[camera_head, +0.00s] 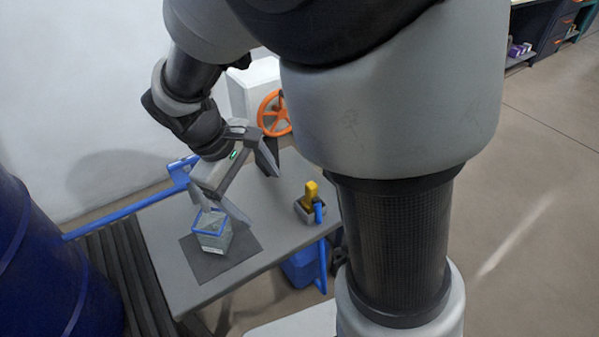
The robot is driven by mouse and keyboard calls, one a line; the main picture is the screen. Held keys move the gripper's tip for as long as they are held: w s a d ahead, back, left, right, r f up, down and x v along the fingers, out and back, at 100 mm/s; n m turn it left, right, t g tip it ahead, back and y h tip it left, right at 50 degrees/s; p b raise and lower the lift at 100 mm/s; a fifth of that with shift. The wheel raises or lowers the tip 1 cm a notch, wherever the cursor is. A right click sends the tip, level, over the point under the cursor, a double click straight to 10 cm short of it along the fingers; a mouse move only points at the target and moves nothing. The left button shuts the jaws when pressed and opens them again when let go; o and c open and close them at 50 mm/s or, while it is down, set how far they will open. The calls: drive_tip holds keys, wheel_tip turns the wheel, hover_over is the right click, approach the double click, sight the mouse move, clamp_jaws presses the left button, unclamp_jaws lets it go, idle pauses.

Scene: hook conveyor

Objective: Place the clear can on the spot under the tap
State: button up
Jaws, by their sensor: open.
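A clear can (212,238) with a blue rim stands upright on a dark square mat (204,268) near the front of the grey table. My gripper (256,193) is open, with its two fingers spread wide. One finger comes down close to the can's upper right side; I cannot tell if it touches. The other finger is farther back and to the right, over the table. Nothing shows between the fingers. I cannot make out a tap; my arm and gripper hide part of the table's back.
An orange handwheel (268,114) is at a white unit (238,88) behind the table. A small holder with yellow and blue items (311,201) stands at the table's right. A blue barrel (45,270) and dark rollers (128,262) are at left. The table (262,225) between mat and holder is bare.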

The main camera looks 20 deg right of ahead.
drive_tip(key=s+d+r+m+t+y, duration=0.4)
drive_tip(key=s+r+m, duration=0.4)
drive_tip(key=s+r, duration=0.3)
drive_tip(key=shift+d+r+t, duration=0.45)
drive_tip(key=shift+r+t, duration=0.05)
drive_tip(key=shift+r, duration=0.35)
